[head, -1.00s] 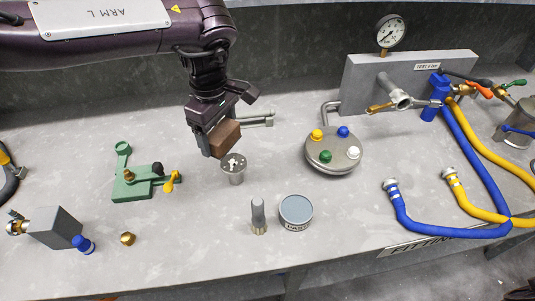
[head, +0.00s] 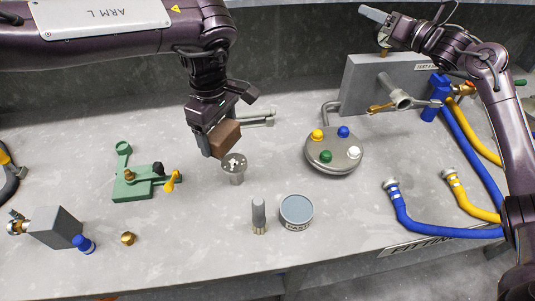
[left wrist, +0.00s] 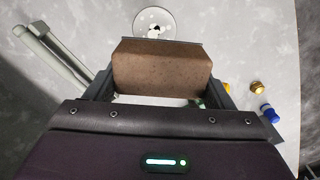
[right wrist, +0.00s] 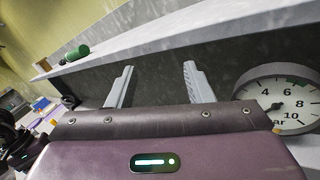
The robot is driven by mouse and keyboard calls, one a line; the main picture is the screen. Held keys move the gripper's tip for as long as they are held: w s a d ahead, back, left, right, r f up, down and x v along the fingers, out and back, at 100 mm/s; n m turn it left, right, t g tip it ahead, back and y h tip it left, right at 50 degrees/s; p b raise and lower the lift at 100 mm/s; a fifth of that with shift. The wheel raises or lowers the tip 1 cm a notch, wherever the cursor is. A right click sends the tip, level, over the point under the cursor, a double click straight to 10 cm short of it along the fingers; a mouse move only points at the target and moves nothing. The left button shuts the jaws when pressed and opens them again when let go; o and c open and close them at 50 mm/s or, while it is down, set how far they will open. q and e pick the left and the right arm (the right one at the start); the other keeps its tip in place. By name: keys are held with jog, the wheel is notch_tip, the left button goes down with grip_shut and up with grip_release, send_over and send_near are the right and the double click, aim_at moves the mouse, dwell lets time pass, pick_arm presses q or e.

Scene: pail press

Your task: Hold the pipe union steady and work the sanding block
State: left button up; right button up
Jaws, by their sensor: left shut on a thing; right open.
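My left gripper (head: 221,142) is shut on the brown sanding block (head: 226,136), which also fills the space between its fingers in the left wrist view (left wrist: 162,72). The block is held tilted, just above and behind a grey metal piece with a round, flanged top (head: 235,168). This piece may be the pipe union; I cannot tell for sure. Whether the block touches it is unclear. Its disc-like top shows beyond the block in the left wrist view (left wrist: 153,20). My right gripper (head: 378,27) is open and empty, high above the back right, near the gauge.
A pressure gauge (right wrist: 280,104) is close to my right gripper. Below stands the grey test block (head: 362,78) with a pipe stub. A round lid with coloured knobs (head: 330,160), a paste tin (head: 296,212), a brush-like tool (head: 259,215) and a green clamp (head: 135,185) surround the flanged piece.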

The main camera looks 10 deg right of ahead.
jog(key=s+a+f+n+g+y, duration=0.1)
jog(key=a+f+n+g+y, duration=0.25)
jog(key=a, duration=0.75)
jog(key=n+g+h, duration=0.2)
jog(key=n+g, duration=1)
jog(key=g, duration=0.1)
send_near(242, 169)
jog(key=shift+t, duration=0.25)
jog(key=f, duration=0.1)
jog(key=w+a+f, duration=0.1)
jog(key=f, duration=0.1)
jog(key=w+f, duration=0.1)
jog(key=shift+a+f, duration=0.35)
jog(key=shift+a, duration=0.05)
jog(key=x, duration=0.7)
jog(key=shift+a+f, duration=0.1)
jog(key=shift+a, duration=0.25)
grip_shut()
jog(key=shift+s, duration=0.1)
